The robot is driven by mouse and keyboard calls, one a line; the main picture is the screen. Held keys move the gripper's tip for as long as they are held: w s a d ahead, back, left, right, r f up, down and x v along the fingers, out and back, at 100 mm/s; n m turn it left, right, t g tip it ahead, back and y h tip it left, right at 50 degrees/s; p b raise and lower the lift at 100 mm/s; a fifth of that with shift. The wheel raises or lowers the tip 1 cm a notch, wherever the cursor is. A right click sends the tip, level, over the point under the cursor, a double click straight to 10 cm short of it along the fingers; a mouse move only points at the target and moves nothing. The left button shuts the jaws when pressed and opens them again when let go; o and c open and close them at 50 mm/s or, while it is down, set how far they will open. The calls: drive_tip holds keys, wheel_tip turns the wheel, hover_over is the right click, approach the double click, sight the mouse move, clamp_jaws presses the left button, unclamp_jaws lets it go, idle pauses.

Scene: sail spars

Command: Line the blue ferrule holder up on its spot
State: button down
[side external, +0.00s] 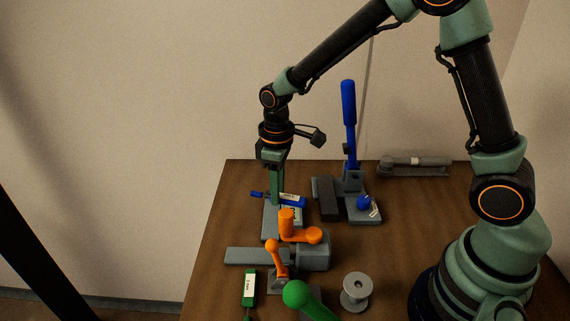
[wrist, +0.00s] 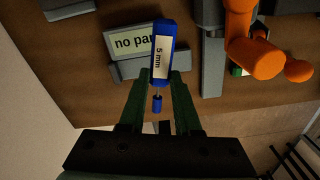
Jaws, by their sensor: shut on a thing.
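The blue ferrule holder (side external: 294,200) has a pale label and a thin shaft with a small blue end. In the wrist view the holder (wrist: 155,31) reads "5 mm" and lies lengthwise between the fingers. My gripper (side external: 277,203) is shut on it, pointing down; in the wrist view its fingertips (wrist: 160,76) flank the holder. A grey stand with a display (wrist: 133,42) reading "no par", the rest hidden by the holder, is just beyond it. Whether the holder touches the stand cannot be told. No marked spot can be made out.
An orange-handled clamp (side external: 287,226) stands close in front of my gripper. A tall blue lever tool (side external: 348,115) is behind right. A green labelled holder (side external: 249,287), a green knob (side external: 296,293) and a grey spool (side external: 356,291) are nearer the front. The table's left edge is close.

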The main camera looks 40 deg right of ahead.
sight(327, 193)
drive_tip(key=s+d+m, duration=0.1)
drive_tip(key=d+m, duration=0.3)
drive_tip(key=d+r+m, duration=0.1)
drive_tip(key=d+m, duration=0.4)
drive_tip(key=s+d+m, duration=0.1)
drive_tip(key=d+m, duration=0.4)
drive_tip(key=shift+s+r, duration=0.15)
drive_tip(key=shift+s, duration=0.2)
drive_tip(key=shift+s+d+m, duration=0.2)
drive_tip(key=shift+d+m, duration=0.15)
drive_tip(key=shift+m, duration=0.25)
drive_tip(key=shift+f, duration=1.75)
drive_tip(key=shift+f, duration=1.2)
drive_tip(key=c, duration=0.5)
unclamp_jaws()
drive_tip(key=shift+c, duration=0.9)
